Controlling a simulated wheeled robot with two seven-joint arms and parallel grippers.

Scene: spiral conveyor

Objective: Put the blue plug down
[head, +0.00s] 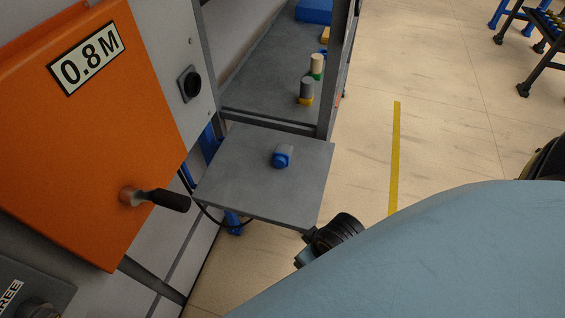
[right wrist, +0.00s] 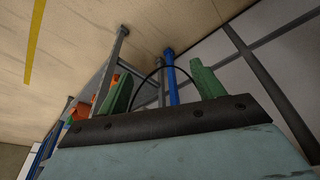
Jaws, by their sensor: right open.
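The blue plug (head: 282,157) has a blue end and a grey body. It lies on its side on the small grey shelf (head: 235,187), around the middle, with nothing touching it. My right gripper (right wrist: 163,85) shows in the right wrist view with its two green fingers wide apart and nothing between them. In the head view only a dark part of my right arm's end shows, just beyond the shelf's near right corner and apart from the plug. The fingers are hidden there. My left gripper is in neither view.
Behind the shelf, a grey conveyor bed (head: 262,75) carries a grey-and-yellow plug (head: 306,90) and a cream-and-green plug (head: 317,66). An orange panel (head: 85,140) with a dark handle (head: 165,199) stands at left.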

